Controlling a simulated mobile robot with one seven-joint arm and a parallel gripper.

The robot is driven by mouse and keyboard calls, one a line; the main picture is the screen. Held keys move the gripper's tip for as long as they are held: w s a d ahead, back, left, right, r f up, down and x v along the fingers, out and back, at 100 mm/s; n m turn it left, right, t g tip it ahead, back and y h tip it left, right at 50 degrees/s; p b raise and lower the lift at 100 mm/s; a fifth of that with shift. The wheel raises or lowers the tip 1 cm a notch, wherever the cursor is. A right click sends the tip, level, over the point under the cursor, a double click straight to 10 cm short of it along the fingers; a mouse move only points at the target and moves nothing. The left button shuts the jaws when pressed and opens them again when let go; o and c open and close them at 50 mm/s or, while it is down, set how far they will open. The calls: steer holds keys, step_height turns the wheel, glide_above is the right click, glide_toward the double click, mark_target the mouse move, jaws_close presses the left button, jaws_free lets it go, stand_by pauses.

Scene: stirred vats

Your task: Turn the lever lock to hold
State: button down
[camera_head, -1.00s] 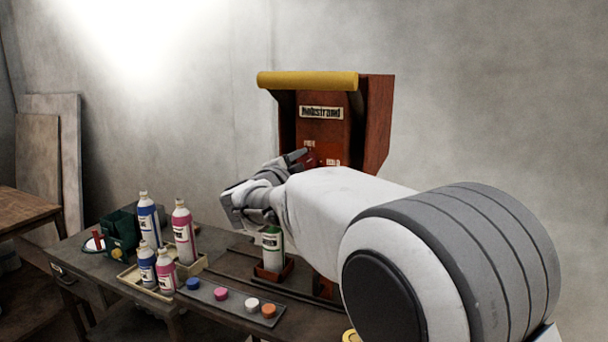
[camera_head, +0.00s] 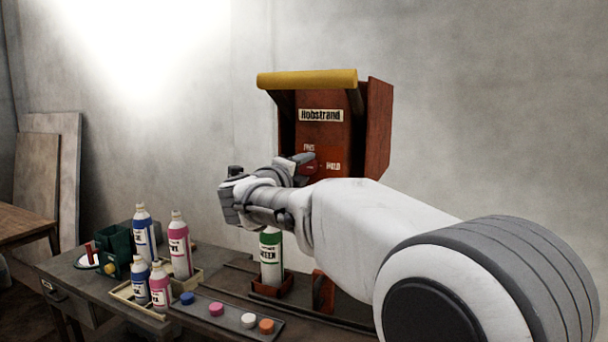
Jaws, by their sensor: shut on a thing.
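The red machine (camera_head: 325,132), with a yellow bar (camera_head: 307,78) across its top and a nameplate, stands against the wall at the back of the bench. Two small labels on its front face mark the lock's positions; the lower right one (camera_head: 333,166) reads HOLD. The lever lock itself is mostly hidden behind my fingers, so its angle cannot be read. My gripper (camera_head: 304,161) is at the machine's front, between the two labels, shut on what appears to be the lever lock.
A white bottle with a green cap (camera_head: 271,258) stands in a red holder below my wrist. Blue and pink bottles (camera_head: 180,246) stand left on the bench, several around a shallow tray (camera_head: 134,302). Coloured caps sit on a grey strip (camera_head: 240,318). A green box (camera_head: 117,245) is further left.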

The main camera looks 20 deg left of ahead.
stand_by(0.5)
steer(key=shift+c, duration=1.5)
jaws_free()
steer(key=s+a, duration=0.1)
steer(key=s, duration=1.6)
steer(key=shift+s+a+p, duration=0.2)
steer(key=shift+p, duration=0.1)
